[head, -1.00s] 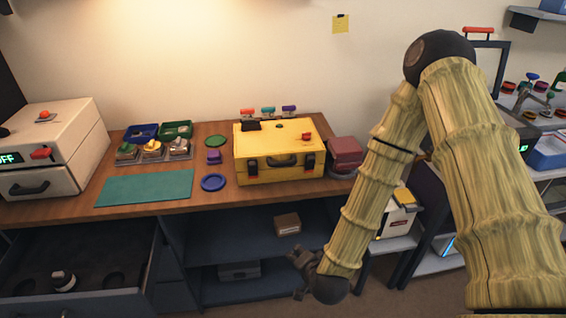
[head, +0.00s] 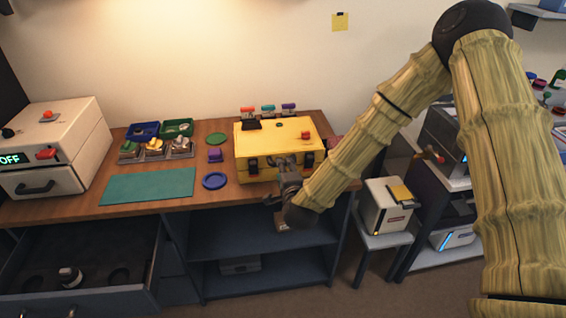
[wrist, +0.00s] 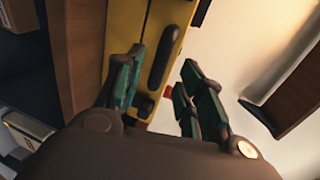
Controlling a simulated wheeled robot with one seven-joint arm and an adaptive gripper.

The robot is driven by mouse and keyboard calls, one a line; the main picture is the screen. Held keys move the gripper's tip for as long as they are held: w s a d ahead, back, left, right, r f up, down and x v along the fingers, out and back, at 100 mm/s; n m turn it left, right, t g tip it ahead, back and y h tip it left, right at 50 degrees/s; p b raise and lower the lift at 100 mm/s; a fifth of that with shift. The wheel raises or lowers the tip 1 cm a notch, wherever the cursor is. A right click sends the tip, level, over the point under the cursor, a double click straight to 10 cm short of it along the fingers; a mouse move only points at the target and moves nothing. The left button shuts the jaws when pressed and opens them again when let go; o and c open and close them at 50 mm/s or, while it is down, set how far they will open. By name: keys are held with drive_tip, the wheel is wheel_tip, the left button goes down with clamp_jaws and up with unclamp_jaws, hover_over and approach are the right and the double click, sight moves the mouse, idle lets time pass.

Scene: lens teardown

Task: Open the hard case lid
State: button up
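The yellow hard case (head: 255,139) stands on the wooden worktop with its lid down. Black latches show on its front, one at the left (head: 253,166). My gripper (head: 287,165) is at the middle of the case front, covering the handle area in the head view. In the wrist view the yellow case front (wrist: 172,22) and its dark handle (wrist: 163,55) lie just beyond my gripper (wrist: 155,85). The green-padded fingers are apart, with nothing between them. I cannot tell whether a finger touches the case.
A dark red item (head: 335,142) is partly hidden behind my arm. An open drawer (head: 75,262) juts out at lower left.

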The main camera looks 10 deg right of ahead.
drive_tip(key=x, duration=0.4)
drive_tip(key=shift+p, duration=0.4)
clamp_jaws()
